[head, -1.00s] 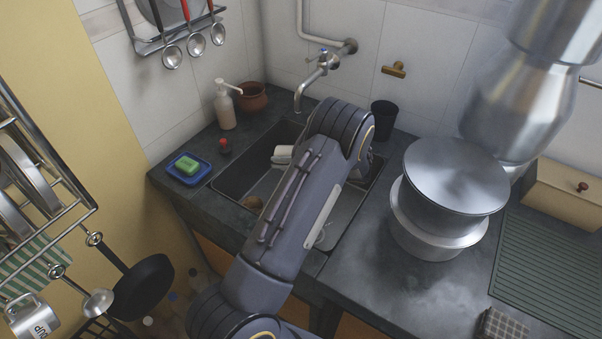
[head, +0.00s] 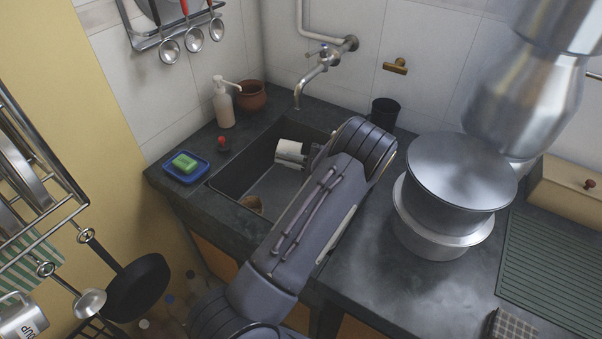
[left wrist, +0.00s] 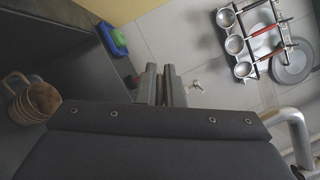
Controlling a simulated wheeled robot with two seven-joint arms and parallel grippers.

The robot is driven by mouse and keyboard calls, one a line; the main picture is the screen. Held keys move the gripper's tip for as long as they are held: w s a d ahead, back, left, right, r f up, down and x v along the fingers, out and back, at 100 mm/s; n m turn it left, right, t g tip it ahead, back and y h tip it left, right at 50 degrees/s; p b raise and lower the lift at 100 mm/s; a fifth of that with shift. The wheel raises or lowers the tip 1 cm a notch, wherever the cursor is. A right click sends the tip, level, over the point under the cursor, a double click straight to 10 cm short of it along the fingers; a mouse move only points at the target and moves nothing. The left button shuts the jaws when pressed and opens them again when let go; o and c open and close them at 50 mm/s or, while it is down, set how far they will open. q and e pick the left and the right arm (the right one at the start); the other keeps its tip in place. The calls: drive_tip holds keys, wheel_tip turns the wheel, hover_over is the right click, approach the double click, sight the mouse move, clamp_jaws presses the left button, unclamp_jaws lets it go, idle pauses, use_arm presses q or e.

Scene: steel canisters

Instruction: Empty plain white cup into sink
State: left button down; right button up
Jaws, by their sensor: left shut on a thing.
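The plain white cup (head: 289,151) lies on its side in the air over the sink (head: 233,173), near its back right part, in the head view. My left gripper (head: 311,154) is shut on it from the right, partly hidden by my own arm. I cannot make out the cup's mouth or any contents. In the left wrist view the fingers (left wrist: 165,85) show close together, but the cup cannot be made out there. My right gripper is in neither view.
A brown vessel (head: 248,204) sits in the sink. The tap (head: 312,76) stands behind the cup. A soap bottle (head: 223,103), brown pot (head: 251,96), blue soap dish (head: 186,168) and black tumbler (head: 384,113) stand around the sink. Large steel pots (head: 458,173) stand right of my arm.

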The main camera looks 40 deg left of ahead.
use_arm(q)
drive_tip(key=s+a+f+t+h+p, duration=0.6)
drive_tip(key=a+f+t+h, duration=0.3)
drive_tip(key=h, duration=0.8)
drive_tip(key=shift+a+f+h, duration=0.3)
drive_tip(key=shift+a+f, duration=0.55)
drive_tip(key=shift+a, duration=0.8)
drive_tip(key=shift+s, duration=0.1)
